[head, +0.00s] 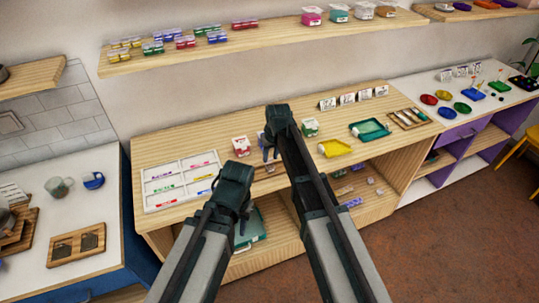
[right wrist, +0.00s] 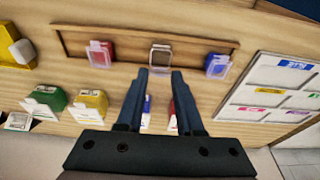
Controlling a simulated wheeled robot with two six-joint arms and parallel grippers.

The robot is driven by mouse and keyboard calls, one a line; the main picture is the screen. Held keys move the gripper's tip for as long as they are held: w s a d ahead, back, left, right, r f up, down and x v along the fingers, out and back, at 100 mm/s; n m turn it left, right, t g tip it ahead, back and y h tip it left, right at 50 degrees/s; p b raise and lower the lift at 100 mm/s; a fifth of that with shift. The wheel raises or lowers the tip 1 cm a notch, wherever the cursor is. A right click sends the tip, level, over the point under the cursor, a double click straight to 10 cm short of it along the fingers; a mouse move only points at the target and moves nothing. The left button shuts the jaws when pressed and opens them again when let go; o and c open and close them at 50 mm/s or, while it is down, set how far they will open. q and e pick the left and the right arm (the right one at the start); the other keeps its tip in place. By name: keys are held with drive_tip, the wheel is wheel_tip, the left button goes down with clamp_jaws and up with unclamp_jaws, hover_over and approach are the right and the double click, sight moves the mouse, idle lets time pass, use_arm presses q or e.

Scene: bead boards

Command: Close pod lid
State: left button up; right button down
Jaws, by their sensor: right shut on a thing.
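In the right wrist view, a small clear pod (right wrist: 161,56) with a dark frame sits in the middle of a wooden rack (right wrist: 125,40). A red pod (right wrist: 102,52) and a blue pod (right wrist: 216,65) sit in the rack on either side. My right gripper (right wrist: 160,74) has its fingertips at the clear pod's near edge, shut on it; which part they grip, and the lid's exact angle, I cannot tell. In the head view my right gripper (head: 270,154) is over the wooden counter and hides most of the rack. My left gripper (head: 242,224) hangs before the counter's front; its finger gap is unclear.
A white sorting tray (head: 150,205) lies left on the counter (head: 205,130). A yellow tray (head: 334,148) and a teal tray (head: 370,130) lie to the right.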

drive_tip(key=s+t+b, duration=0.1)
drive_tip(key=f+t+y+b, duration=0.1)
drive_tip(key=shift+s+d+f+t+b, duration=0.15)
drive_tip(key=shift+s+d+t+b, duration=0.15)
drive_tip(key=shift+s+t, duration=0.1)
drive_tip(key=shift+s+t+b, duration=0.1)
drive_tip(key=shift+t+b, duration=0.6)
drive_tip(key=shift+b, duration=0.1)
drive_tip(key=shift+y, duration=0.3)
drive_tip(key=c, duration=0.9)
unclamp_jaws()
drive_tip(key=shift+o, duration=0.2)
drive_tip(key=p+v, duration=1.1)
drive_tip(key=v, duration=0.3)
